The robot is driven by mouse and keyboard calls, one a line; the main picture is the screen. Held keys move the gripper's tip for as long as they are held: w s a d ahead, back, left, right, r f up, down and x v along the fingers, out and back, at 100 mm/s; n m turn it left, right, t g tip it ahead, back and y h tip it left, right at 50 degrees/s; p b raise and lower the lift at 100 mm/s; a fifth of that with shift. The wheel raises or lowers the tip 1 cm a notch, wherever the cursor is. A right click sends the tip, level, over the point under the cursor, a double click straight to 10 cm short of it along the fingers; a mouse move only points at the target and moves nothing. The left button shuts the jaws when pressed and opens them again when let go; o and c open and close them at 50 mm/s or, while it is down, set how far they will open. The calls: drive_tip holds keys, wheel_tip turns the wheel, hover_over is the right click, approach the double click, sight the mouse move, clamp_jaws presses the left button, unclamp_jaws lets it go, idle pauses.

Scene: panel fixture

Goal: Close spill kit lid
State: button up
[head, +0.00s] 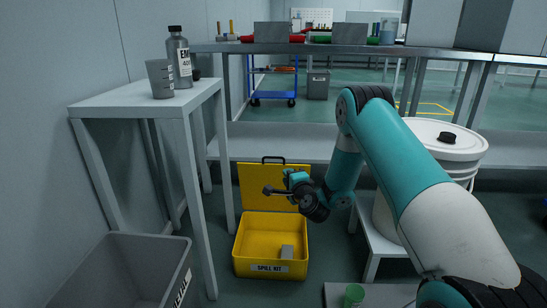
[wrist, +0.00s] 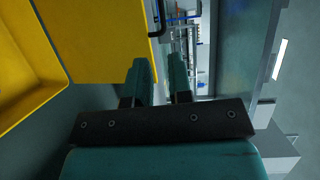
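The yellow spill kit box (head: 291,255) stands on the floor with its label facing me. Its lid (head: 252,178) is open and stands up at the back edge, with a dark handle (head: 272,158) on top. My gripper (head: 288,179) is above the box's right part and overlaps the lid in the head view; contact cannot be told. In the wrist view its two teal fingers (wrist: 162,70) are apart with nothing between them. The lid (wrist: 90,40) and handle (wrist: 154,18) appear beyond them, and the box (wrist: 20,85) at the left.
A grey side table (head: 145,98) with a bottle (head: 179,62) and a beaker (head: 160,80) stands at the left. A grey bin (head: 125,270) is below it. A white bucket (head: 440,145) on a low stand is at the right. A bench shelf (head: 265,148) runs behind the lid.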

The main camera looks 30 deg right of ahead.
drive_tip(key=shift+b+x, duration=2.05)
drive_tip(key=shift+x, duration=5.8)
drive_tip(key=shift+r, duration=0.1)
clamp_jaws()
